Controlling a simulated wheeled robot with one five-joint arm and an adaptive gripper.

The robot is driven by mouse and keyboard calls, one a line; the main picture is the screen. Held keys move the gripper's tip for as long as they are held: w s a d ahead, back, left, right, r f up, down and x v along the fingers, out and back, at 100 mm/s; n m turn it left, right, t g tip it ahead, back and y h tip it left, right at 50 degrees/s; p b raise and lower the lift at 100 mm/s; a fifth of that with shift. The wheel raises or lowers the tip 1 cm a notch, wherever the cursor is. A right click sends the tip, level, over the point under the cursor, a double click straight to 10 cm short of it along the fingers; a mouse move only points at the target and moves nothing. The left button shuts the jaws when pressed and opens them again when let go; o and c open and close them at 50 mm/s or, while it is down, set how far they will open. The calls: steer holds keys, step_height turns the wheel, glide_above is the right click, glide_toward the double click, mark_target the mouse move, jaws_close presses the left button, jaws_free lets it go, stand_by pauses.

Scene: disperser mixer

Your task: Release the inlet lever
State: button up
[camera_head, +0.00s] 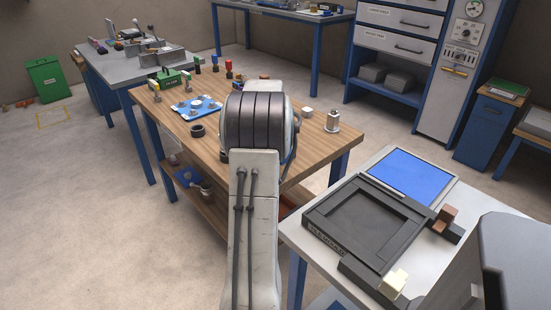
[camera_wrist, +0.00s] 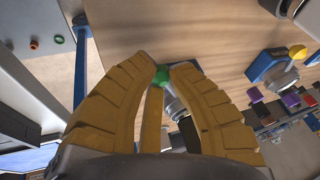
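A green knob (camera_wrist: 162,77), probably the end of the inlet lever, shows in the wrist view between the tips of my gripper (camera_wrist: 164,70). The curved yellow fingers close in on it from both sides, with the third finger below, and appear to touch it. A grey metal fitting (camera_wrist: 172,103) shows behind the fingers; how the knob joins it is partly hidden. In the head view my arm covers the gripper and the lever.
The wooden workbench (camera_head: 320,150) holds a blue plate (camera_head: 196,107) with small parts, a black ring (camera_head: 198,131) and a whitish fitting (camera_head: 332,121). A blue-and-metal fitting with a yellow knob (camera_wrist: 298,52) stands nearby in the wrist view. A black-framed tray (camera_head: 365,225) lies on the right table.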

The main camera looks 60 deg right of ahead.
steer(key=shift+o, duration=1.4)
steer(key=shift+s+d+f, duration=0.1)
steer(key=shift+s+d, duration=0.05)
steer(key=shift+o, duration=1.3)
steer(key=v, duration=1.2)
